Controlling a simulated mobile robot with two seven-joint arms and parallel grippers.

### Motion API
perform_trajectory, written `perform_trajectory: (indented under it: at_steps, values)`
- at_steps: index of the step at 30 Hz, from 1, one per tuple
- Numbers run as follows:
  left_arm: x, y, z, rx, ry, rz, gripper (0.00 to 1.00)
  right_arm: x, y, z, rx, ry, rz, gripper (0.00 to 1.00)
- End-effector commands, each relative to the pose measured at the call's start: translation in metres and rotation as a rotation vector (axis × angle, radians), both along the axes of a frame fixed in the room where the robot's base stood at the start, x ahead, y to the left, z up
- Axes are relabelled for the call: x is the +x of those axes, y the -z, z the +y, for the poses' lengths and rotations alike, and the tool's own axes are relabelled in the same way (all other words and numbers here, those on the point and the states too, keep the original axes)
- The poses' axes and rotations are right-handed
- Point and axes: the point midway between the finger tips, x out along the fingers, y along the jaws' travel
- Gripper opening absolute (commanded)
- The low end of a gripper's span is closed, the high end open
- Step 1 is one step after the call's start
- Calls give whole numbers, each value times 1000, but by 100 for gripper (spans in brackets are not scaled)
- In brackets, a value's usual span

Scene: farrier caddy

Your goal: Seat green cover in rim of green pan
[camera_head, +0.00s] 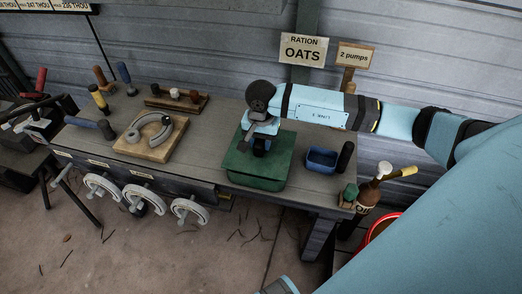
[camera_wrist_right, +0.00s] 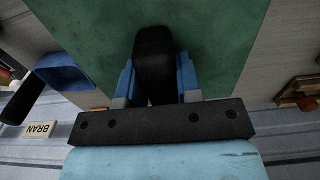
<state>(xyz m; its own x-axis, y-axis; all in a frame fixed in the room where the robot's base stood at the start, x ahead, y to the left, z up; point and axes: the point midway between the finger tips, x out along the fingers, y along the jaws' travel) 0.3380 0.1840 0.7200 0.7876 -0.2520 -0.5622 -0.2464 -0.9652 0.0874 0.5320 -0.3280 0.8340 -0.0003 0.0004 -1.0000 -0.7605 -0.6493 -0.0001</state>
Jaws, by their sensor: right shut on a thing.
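The green cover (camera_head: 242,163) is a flat square plate lying over the green pan (camera_head: 255,184) on the front of the workbench. Only the pan's front wall shows below it. I cannot tell whether the cover sits down inside the rim. My right gripper (camera_head: 261,146) points down at the middle of the cover. In the right wrist view the cover (camera_wrist_right: 215,35) fills the upper middle, and my blue fingers (camera_wrist_right: 155,85) are shut on its black handle (camera_wrist_right: 153,55). My left gripper is not in view.
A blue tray (camera_head: 321,160) and a dark cylinder (camera_head: 345,157) stand just right of the pan. A wooden block with a horseshoe (camera_head: 150,137) lies left on the workbench (camera_head: 205,150). Horseshoes (camera_head: 188,211) hang at its front. Bare bench lies left of the pan.

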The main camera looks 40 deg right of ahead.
Motion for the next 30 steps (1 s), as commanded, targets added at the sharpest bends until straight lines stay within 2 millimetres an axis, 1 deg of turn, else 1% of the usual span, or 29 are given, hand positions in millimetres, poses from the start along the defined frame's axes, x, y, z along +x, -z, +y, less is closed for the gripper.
perform_trajectory:
  at_steps: [30]
  values:
    - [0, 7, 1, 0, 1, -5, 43, 0, 11, 0, -1, 0, -1, 0]
